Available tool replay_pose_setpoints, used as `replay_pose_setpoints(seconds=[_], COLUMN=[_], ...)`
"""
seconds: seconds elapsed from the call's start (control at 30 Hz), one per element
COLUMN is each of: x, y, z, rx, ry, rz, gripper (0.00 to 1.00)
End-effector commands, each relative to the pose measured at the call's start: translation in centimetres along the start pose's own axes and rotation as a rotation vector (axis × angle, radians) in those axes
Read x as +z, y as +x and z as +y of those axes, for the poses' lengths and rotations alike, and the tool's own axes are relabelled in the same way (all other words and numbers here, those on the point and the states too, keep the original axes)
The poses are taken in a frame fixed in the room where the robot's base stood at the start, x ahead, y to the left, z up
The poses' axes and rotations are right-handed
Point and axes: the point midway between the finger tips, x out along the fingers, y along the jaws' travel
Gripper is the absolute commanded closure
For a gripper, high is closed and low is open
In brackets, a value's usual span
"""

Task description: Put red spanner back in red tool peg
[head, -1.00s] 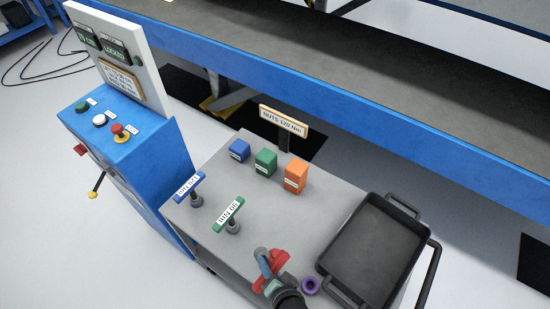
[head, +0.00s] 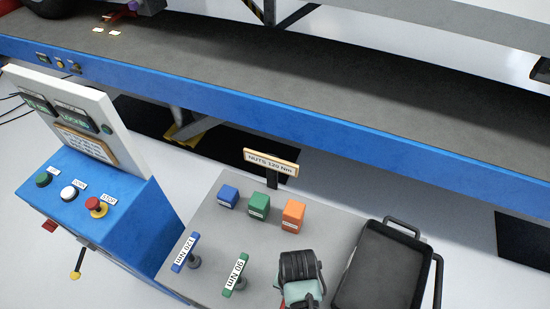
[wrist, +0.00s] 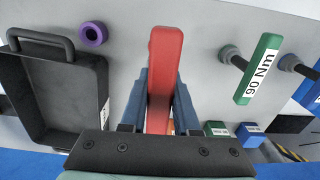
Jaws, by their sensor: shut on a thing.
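The red spanner (wrist: 164,60) is a plain red bar in the wrist view, running up the picture from between the blue-grey fingers. My gripper (wrist: 161,98) is shut on it, above the grey trolley top. In the head view my gripper (head: 302,291) is over the trolley's front part, left of the black tray; my wrist hides the fingers and the spanner there. The red tool peg cannot be made out in either current view. Whether the spanner touches anything beneath it cannot be told.
The green 90 Nm tool (head: 236,275) and blue 120 Nm tool (head: 186,252) stand left of my gripper on pegs. Blue, green and orange blocks (head: 293,215) sit behind. The black tray (head: 343,290) is right. A purple ring (wrist: 93,34) lies near it.

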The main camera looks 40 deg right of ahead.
Motion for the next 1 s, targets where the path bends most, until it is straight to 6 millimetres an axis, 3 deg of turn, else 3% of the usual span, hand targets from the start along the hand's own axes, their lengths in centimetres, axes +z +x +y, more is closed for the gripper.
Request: replay_pose_setpoints(seconds=[0.6,1.0], x=[0.1,0.1], y=[-0.3,3.7], z=[0.0,0.0], rx=[0.008,0.008], ry=[0.001,0.002], rz=[-0.006,-0.005], gripper=[1.00,1.00])
